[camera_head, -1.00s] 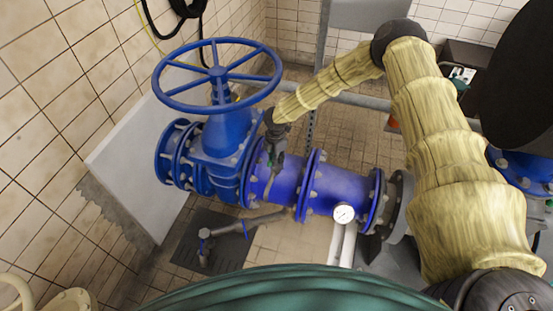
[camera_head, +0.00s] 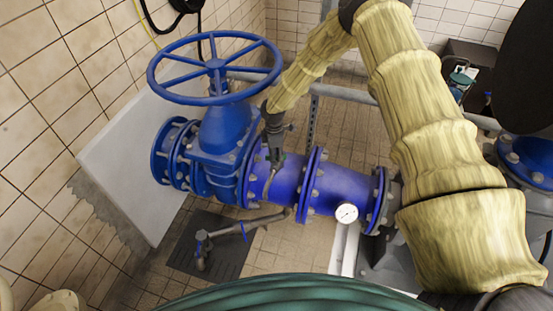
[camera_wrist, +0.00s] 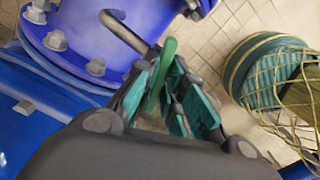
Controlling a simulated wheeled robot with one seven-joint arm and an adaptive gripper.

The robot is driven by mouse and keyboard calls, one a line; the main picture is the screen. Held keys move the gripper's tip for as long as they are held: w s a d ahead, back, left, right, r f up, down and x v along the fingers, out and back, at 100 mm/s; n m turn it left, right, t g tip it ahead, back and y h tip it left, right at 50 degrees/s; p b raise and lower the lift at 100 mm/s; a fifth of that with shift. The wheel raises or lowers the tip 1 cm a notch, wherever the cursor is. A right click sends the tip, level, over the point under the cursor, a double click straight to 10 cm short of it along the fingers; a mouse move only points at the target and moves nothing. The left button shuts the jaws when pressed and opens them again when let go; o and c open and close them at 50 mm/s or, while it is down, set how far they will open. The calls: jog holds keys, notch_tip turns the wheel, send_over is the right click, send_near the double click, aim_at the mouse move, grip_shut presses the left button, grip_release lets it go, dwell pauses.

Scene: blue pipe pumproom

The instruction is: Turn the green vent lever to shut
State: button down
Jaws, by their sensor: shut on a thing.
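The green vent lever (camera_wrist: 166,66) shows in the wrist view as a narrow green handle between the teal-padded fingers of my gripper (camera_wrist: 168,97). The fingers are closed around it. A grey bent metal tube (camera_wrist: 125,31) runs beside it, close to the blue pipe flange. In the head view my gripper (camera_head: 274,150) reaches down at the near side of the blue pipe, just right of the large valve. The lever is too small and covered there to make out its angle.
A blue handwheel (camera_head: 215,66) stands on the valve left of my gripper. A flanged blue pipe (camera_head: 338,190) with a white gauge (camera_head: 347,213) runs right. A smaller pipe with a blue handle (camera_head: 243,231) lies below. In the wrist view, a teal round thing (camera_wrist: 262,62) sits right.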

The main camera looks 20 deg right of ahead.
jog(key=shift+s+f+m+b, duration=0.2)
jog(key=shift+m+b, duration=0.4)
jog(key=shift+m, duration=0.5)
jog(key=shift+s+f+m+b, duration=0.1)
jog(key=shift+f+m+b, duration=0.1)
jog(key=shift+m+b, duration=0.65)
jog(key=shift+m, duration=0.45)
jog(key=c, duration=1.5)
grip_release()
jog(key=shift+a, duration=0.1)
jog(key=shift+w, duration=0.1)
jog(key=shift+w+r, duration=0.1)
jog(key=shift+r, duration=0.05)
jog(key=shift+r+p, duration=0.1)
jog(key=shift+p, duration=0.3)
